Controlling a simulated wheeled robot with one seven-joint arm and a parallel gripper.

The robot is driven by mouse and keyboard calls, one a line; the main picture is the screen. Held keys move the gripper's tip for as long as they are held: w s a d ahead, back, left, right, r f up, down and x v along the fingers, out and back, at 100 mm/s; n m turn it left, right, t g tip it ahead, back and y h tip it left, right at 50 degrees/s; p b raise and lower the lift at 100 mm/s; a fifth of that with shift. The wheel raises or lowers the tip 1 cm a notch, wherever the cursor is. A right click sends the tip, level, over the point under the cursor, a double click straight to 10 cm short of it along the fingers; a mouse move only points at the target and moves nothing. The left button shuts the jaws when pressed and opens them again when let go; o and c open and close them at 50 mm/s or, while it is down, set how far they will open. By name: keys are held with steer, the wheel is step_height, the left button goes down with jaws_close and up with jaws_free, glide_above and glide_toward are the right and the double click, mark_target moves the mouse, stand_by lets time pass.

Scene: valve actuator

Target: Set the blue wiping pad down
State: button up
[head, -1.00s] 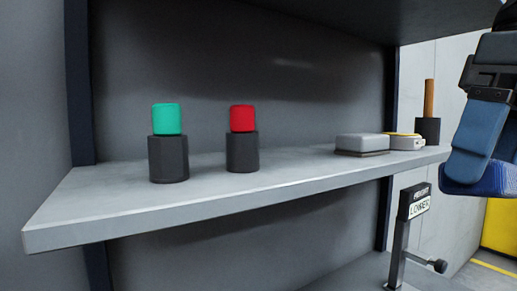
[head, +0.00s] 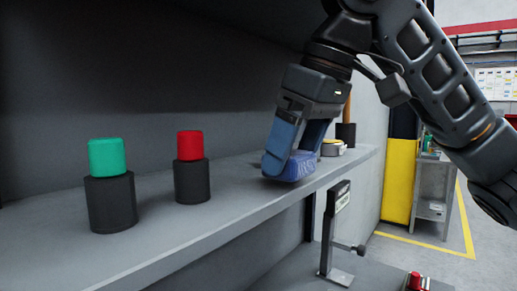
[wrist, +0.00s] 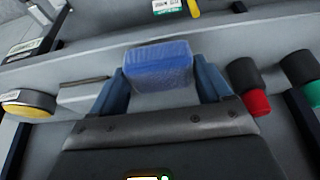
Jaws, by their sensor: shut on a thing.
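The blue wiping pad (head: 289,167) is between the fingers of my gripper (head: 292,160), low over the grey shelf (head: 240,215) near its front edge. I cannot tell whether the pad touches the shelf. In the wrist view the pad (wrist: 158,66) sits between the two blue fingers of my gripper (wrist: 165,82), which are shut on its sides. The grey block beside it shows in the wrist view (wrist: 84,94), left of the pad; in the head view my gripper hides it.
A green-capped black cylinder (head: 109,190) and a red-capped one (head: 191,170) stand left of my gripper. A yellow-and-white round item (head: 332,147) and a dark holder with a wooden handle (head: 346,130) stand to the right. A labelled lever stand (head: 335,225) is below the shelf.

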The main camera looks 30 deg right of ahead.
steer(key=shift+w+a, duration=0.3)
steer(key=shift+w, duration=0.4)
steer(key=shift+w+a, duration=0.25)
steer(key=shift+w, duration=0.45)
steer(key=shift+w+a+p, duration=0.25)
steer(key=shift+w+a, duration=0.05)
steer(key=shift+w, duration=0.3)
steer(key=shift+w+a+p, duration=0.2)
steer(key=shift+w+a, duration=0.05)
steer(key=shift+w, duration=0.35)
steer(key=shift+x, duration=0.8)
steer(key=o, duration=0.9)
steer(key=shift+d, duration=0.1)
steer(key=shift+c, duration=0.2)
steer(key=shift+s+r, duration=0.1)
steer(key=shift+r, duration=0.05)
steer(key=s+d+b, duration=0.2)
steer(key=s+d, duration=0.2)
steer(key=s, duration=0.7)
steer(key=shift+s+d+r, duration=0.2)
steer(key=shift+d+r, duration=0.1)
steer(key=shift+r, duration=0.1)
